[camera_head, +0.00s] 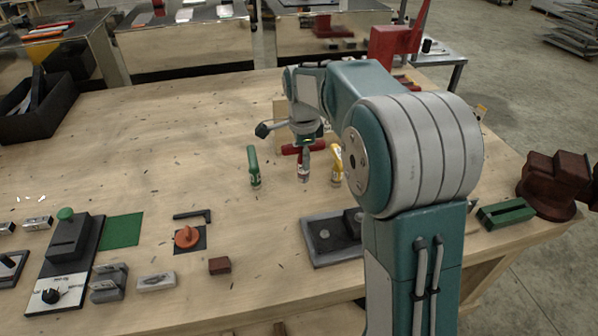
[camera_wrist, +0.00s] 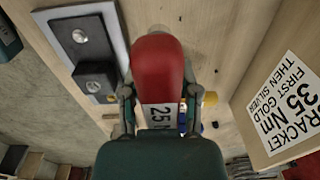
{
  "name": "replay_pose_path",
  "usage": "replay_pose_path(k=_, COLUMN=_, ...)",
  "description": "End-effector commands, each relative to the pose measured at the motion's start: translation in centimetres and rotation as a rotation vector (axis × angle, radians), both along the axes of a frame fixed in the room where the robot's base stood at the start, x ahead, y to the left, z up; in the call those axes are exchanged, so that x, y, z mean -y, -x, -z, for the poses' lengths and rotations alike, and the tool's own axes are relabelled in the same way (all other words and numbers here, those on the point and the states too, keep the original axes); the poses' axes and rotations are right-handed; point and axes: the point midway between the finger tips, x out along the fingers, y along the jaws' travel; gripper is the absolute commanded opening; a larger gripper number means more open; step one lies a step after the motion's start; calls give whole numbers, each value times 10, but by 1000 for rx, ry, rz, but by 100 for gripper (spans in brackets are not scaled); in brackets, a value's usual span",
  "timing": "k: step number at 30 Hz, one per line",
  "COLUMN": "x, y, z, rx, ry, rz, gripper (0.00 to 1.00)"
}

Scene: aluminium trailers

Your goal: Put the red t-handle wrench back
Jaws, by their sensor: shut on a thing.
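The red t-handle wrench (camera_head: 304,165) is in my gripper (camera_head: 307,144), over the far middle of the workbench.
A sign (camera_wrist: 285,105) reads "BRACKET 35 Nm FIRST GOLD THEN SILVER". A grey plate with a dark block (camera_head: 325,243) lies nearer on the bench. A black bin (camera_head: 38,112) stands at left, a dark red vise (camera_head: 552,183) at right. The left middle bench is mostly clear.

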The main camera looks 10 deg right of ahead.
Motion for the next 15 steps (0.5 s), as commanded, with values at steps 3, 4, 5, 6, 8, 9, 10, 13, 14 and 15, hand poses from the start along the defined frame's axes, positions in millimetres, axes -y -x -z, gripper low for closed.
replay_pose_path(k=3, x=-1, y=-17, z=24, rx=-5, ry=0, rz=0, gripper=0)
replay_pose_path(k=4, x=-1, y=-21, z=29, rx=-5, ry=0, rz=0, gripper=0)
replay_pose_path(k=5, x=-1, y=-25, z=33, rx=-4, ry=0, rz=0, gripper=0)
replay_pose_path(k=6, x=-1, y=-29, z=38, rx=-5, ry=0, rz=0, gripper=0)
replay_pose_path(k=8, x=-1, y=-34, z=43, rx=-3, ry=0, rz=0, gripper=0)
replay_pose_path(k=9, x=-1, y=-36, z=46, rx=-2, ry=0, rz=0, gripper=0)
replay_pose_path(k=10, x=-1, y=-37, z=47, rx=-2, ry=0, rz=0, gripper=0)
replay_pose_path(k=13, x=-1, y=-42, z=53, rx=-2, ry=0, rz=1, gripper=0)
replay_pose_path(k=14, x=-1, y=-44, z=56, rx=-3, ry=0, rz=1, gripper=0)
replay_pose_path(k=15, x=-1, y=-43, z=62, rx=-5, ry=0, rz=1, gripper=0)
